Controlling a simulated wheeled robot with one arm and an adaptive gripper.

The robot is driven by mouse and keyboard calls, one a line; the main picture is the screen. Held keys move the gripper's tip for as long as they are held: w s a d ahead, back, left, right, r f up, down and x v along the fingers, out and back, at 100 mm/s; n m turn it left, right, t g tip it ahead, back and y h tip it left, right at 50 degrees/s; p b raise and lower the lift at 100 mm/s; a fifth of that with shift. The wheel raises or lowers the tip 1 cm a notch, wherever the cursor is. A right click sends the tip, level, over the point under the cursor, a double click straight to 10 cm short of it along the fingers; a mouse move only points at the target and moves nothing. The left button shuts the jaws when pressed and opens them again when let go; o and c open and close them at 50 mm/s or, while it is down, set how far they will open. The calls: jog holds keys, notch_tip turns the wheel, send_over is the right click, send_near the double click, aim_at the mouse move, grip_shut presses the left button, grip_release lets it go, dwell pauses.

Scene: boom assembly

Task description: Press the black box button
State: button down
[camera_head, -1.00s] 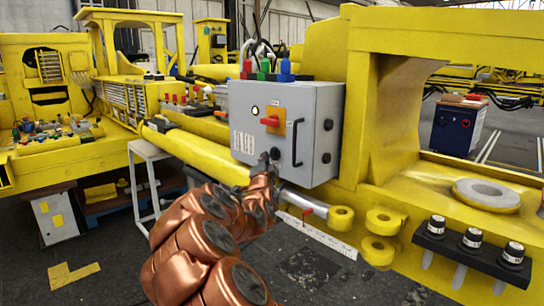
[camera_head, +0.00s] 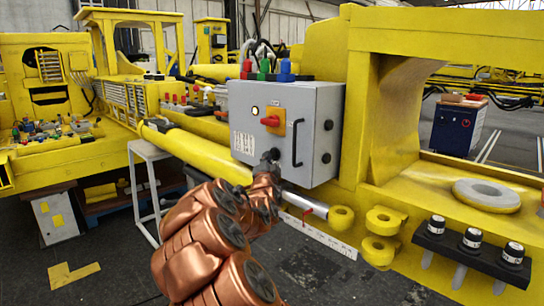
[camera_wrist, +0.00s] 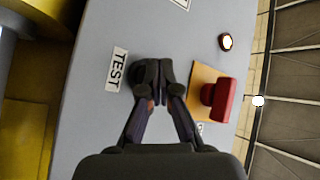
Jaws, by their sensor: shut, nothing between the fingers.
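The grey control box (camera_head: 288,105) is mounted on the yellow machine. My gripper (camera_head: 270,156) is at the lower part of this front face. In the wrist view my gripper (camera_wrist: 152,72) is shut and empty, fingertips close to the panel, between the TEST label (camera_wrist: 117,70) and the red switch (camera_wrist: 220,100).
A black handle (camera_head: 297,143) and two black latches (camera_head: 327,141) are on the box's right side. Red, green and blue connectors (camera_head: 265,70) stand on top. Yellow cylinder eyes (camera_head: 381,220) lie below right. A white stand (camera_head: 148,152) is at the left.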

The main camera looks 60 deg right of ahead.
jog(key=shift+s+d, duration=0.15)
jog(key=shift+d, duration=0.25)
dwell(0.5)
jog(key=shift+a, duration=0.15)
jog(key=shift+w+a+b, duration=0.25)
jog(key=shift+a+b, duration=0.45)
jog(key=shift+w+a+b, duration=0.2)
jog(key=shift+a+b, duration=0.5)
jog(key=shift+a, duration=0.1)
jog(key=shift+w+a+b, duration=0.25)
jog(key=shift+a+b, duration=0.5)
jog(key=shift+a, duration=0.1)
jog(key=shift+w+a+b, duration=0.2)
jog(key=shift+a+b, duration=0.5)
jog(key=shift+a, duration=0.1)
